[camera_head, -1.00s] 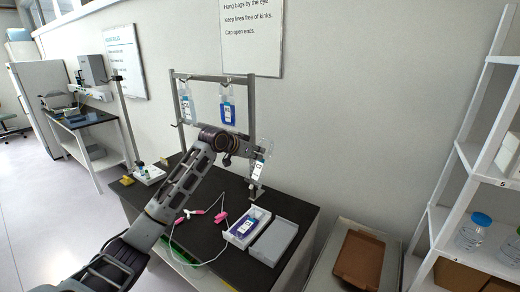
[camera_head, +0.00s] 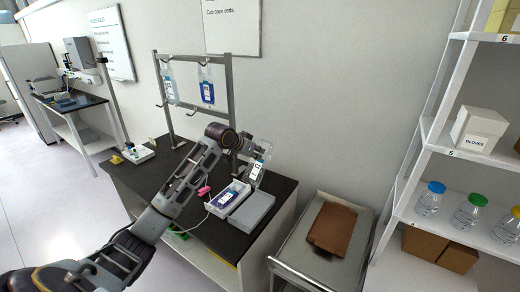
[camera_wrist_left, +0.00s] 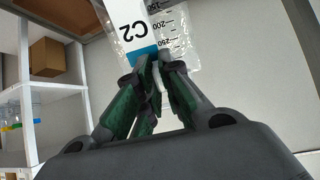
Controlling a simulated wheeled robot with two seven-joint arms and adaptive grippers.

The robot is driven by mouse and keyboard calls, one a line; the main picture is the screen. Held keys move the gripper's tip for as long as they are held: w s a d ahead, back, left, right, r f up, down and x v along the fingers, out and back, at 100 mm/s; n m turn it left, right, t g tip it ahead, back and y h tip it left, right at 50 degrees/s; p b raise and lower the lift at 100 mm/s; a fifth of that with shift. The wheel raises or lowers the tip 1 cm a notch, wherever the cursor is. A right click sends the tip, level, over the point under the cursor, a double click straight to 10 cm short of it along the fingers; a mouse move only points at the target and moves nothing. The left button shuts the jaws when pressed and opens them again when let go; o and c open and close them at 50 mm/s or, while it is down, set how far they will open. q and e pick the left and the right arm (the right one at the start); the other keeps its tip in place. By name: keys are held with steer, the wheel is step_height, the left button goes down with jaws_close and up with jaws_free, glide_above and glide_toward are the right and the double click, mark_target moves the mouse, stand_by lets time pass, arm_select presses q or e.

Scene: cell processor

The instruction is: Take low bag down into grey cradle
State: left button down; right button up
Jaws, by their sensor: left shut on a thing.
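My left gripper (camera_head: 262,150) is shut on a clear bag (camera_head: 257,172) with a white label. In the left wrist view, the bag (camera_wrist_left: 150,35) hangs between the fingers (camera_wrist_left: 155,75); its label reads C2 and has a blue band. The bag is in the air above the back right of the dark table. A grey, flat-looking box (camera_head: 253,213), probably the grey cradle, lies on the table below it. My right gripper is not in view.
Pink clips (camera_head: 204,190) and tubing lie left of the tray. A trolley with a brown tray (camera_head: 332,227) and shelves (camera_head: 410,180) stand right.

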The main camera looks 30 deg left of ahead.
mark_target(250, 182)
arm_select(q)
steer(key=shift+s+d+f, duration=0.25)
steer(key=shift+s+f, duration=0.1)
steer(key=shift+f, duration=0.15)
steer(key=shift+s+f+g, duration=0.3)
steer(key=shift+s+f, duration=0.1)
steer(key=shift+f, duration=0.05)
steer(key=shift+s+a+f+n+g+y, duration=0.15)
steer(key=shift+s+a+f+n+y, duration=0.15)
steer(key=shift+s+f, duration=0.2)
steer(key=shift+s+a+f+n+g+y, duration=0.15)
steer(key=shift+s+f+n+y, duration=0.2)
steer(key=shift+s, duration=0.1)
steer(key=shift+s+g, duration=0.1)
steer(key=shift+g, duration=0.2)
steer(key=shift+f, duration=0.1)
steer(key=shift+f, duration=0.15)
steer(key=shift+f, duration=4.55)
